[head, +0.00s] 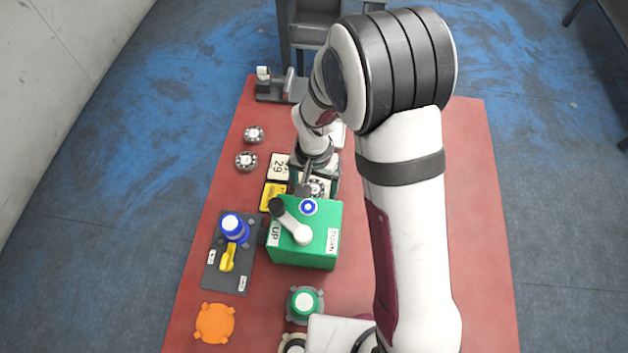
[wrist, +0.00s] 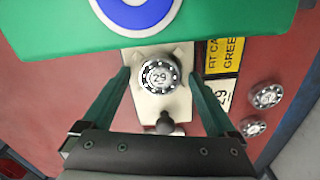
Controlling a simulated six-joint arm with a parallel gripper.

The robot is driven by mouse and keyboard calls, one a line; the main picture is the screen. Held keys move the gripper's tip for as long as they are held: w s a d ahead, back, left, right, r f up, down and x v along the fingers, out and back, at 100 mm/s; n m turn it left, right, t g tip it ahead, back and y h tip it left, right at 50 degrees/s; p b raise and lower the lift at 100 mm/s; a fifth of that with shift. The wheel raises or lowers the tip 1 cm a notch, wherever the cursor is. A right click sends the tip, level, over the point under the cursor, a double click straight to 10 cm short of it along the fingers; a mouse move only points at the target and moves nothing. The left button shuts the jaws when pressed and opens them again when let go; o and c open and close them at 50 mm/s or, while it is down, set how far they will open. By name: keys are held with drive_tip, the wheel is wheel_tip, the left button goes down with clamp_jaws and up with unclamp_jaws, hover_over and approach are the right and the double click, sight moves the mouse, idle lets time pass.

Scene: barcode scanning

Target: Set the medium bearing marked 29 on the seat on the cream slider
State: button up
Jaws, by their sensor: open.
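The bearing marked 29 (wrist: 160,76) lies on the cream slider (wrist: 152,108), beside the green box. It looks flat, with its marked face up, and covers the middle of whatever seat is under it. It also shows partly in the head view (head: 318,187). My gripper (wrist: 161,73) is open, with one green finger on each side of the bearing. A gap shows between each finger and the bearing. In the head view my wrist hides much of the slider. The slider's dark round knob (wrist: 164,124) is nearer my palm.
The green box (head: 318,246) with a lever stands directly by the slider. A 29 label (head: 280,165) and a yellow label (head: 273,196) lie at its left. Two other bearings (head: 254,134) (head: 246,160) lie farther left. A grey plate (head: 212,280) carries blue and yellow parts.

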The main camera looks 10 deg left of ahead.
sight(314, 189)
wheel_tip(314, 189, up, 12)
drive_tip(key=s+d+r+m+y, duration=0.1)
drive_tip(key=s+d+r, duration=0.2)
drive_tip(key=s, duration=0.7)
drive_tip(key=s+d+r+m, duration=0.2)
drive_tip(key=s+d+r, duration=0.2)
drive_tip(key=s+d, duration=0.4)
drive_tip(key=shift+s+d+y, duration=0.3)
drive_tip(key=shift+s+y, duration=0.1)
drive_tip(key=shift+s, duration=0.45)
